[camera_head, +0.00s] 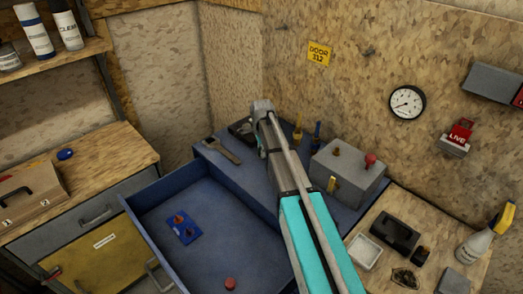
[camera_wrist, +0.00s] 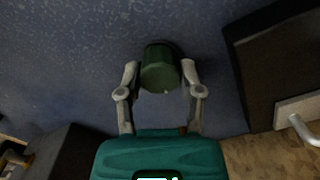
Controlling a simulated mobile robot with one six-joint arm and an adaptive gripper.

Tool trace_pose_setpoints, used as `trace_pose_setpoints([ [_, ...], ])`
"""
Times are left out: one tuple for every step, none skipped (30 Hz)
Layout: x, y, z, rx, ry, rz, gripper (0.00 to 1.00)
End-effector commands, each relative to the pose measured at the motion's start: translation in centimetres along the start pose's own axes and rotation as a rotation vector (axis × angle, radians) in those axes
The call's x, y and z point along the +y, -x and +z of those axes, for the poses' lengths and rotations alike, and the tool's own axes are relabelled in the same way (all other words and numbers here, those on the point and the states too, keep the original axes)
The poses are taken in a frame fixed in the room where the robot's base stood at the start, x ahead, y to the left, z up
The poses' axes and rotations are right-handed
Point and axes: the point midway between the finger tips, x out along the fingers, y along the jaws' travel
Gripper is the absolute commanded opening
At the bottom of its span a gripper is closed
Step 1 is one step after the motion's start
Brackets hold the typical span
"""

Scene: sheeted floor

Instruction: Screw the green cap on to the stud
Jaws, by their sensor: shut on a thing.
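The green cap (camera_wrist: 160,72) shows in the wrist view, a dark green cylinder between the two fingers. My gripper (camera_wrist: 159,76) is shut on it, one finger at each side. A blue speckled surface lies behind the cap; I cannot tell the gap between them. The stud is not seen in either view; the cap or my arm may hide it. In the head view my arm reaches over the blue bench (camera_head: 262,195) toward its back, and the cap and fingertips are hidden there.
A grey box (camera_head: 348,176) with a red knob stands right of my arm. Dark and yellow upright items (camera_head: 298,131) stand behind it. The open blue drawer (camera_head: 215,262) holds a blue plate (camera_head: 183,229) and a red piece (camera_head: 230,284). A dark block (camera_wrist: 262,70) is right in the wrist view.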

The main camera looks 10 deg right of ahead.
Motion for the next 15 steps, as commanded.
trace_pose_setpoints([
  [0.02, 0.0, -0.03, 0.001, -0.036, 0.0, 0.0],
  [0.02, 0.0, -0.03, 0.001, -0.058, 0.0, 0.0],
  [0.02, 0.0, -0.03, 0.001, -0.085, 0.0, 0.0],
  [0.02, 0.0, -0.03, 0.001, -0.101, 0.0, 0.0],
  [0.02, 0.0, -0.03, 0.001, -0.116, 0.0, 0.0],
  [0.01, 0.0, -0.03, 0.001, -0.131, 0.0, 0.0],
  [0.01, 0.0, -0.03, 0.001, -0.14, 0.0, 0.0],
  [0.01, 0.0, -0.03, 0.001, -0.146, 0.0, 0.0],
  [0.01, 0.0, -0.03, 0.001, -0.15, 0.0, 0.0],
  [0.01, 0.0, -0.03, 0.001, -0.152, 0.0, 0.0],
  [0.01, 0.0, -0.03, 0.001, -0.152, 0.0, 0.0],
  [0.01, 0.0, -0.03, 0.001, -0.151, 0.0, 0.0],
  [0.01, 0.0, -0.03, 0.001, -0.151, 0.0, 0.0],
  [0.01, 0.0, -0.03, 0.001, -0.151, 0.0, 0.0],
  [0.01, 0.0, -0.03, 0.001, -0.15, 0.0, 0.0],
])
